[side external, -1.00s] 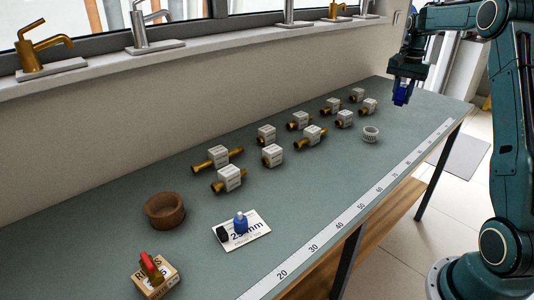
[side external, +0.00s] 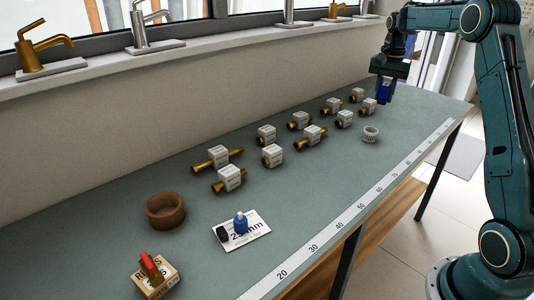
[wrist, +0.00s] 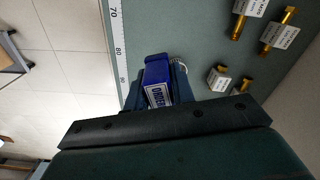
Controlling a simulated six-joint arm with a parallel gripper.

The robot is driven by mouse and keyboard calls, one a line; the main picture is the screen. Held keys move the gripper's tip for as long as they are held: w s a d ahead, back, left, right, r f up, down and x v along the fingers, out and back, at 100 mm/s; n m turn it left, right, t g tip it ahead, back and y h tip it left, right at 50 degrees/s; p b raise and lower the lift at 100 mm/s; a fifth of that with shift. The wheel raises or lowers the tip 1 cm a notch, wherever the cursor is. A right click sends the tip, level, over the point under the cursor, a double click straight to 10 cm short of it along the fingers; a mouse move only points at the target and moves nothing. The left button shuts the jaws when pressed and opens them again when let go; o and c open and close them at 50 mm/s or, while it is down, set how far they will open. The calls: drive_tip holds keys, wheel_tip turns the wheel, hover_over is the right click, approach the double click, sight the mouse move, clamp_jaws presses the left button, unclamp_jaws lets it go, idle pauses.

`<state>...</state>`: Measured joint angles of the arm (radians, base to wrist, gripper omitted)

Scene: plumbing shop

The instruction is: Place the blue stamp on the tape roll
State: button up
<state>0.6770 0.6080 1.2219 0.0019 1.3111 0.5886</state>
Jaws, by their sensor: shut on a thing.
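The blue stamp (side external: 386,94) is a dark blue block held above the far end of the bench. It also shows in the wrist view (wrist: 157,74), with a white lettered label on it. My gripper (side external: 384,84) is shut on it; its fingers flank the block in the wrist view. The tape roll (side external: 165,211) appears to be the brown ring lying flat at the near left of the bench, well away from my gripper, with its hole facing up. It is not in the wrist view.
Several brass fittings with white labels (side external: 229,176) stand in rows between. A small white ring (side external: 370,134) lies near the right edge.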

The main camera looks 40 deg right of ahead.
drive_tip(key=w+a+f+n, duration=0.1)
drive_tip(key=w+a+n, duration=0.3)
drive_tip(key=w+a, duration=0.9)
drive_tip(key=n, duration=1.1)
hover_over(180, 205)
wheel_tip(180, 205, down, 6)
drive_tip(key=shift+f, duration=3.8)
drive_tip(key=shift+f, duration=0.1)
drive_tip(key=o, duration=0.6)
drive_tip(key=shift+f, duration=0.1)
drive_tip(key=shift+c, duration=0.2)
drive_tip(key=o, duration=0.4)
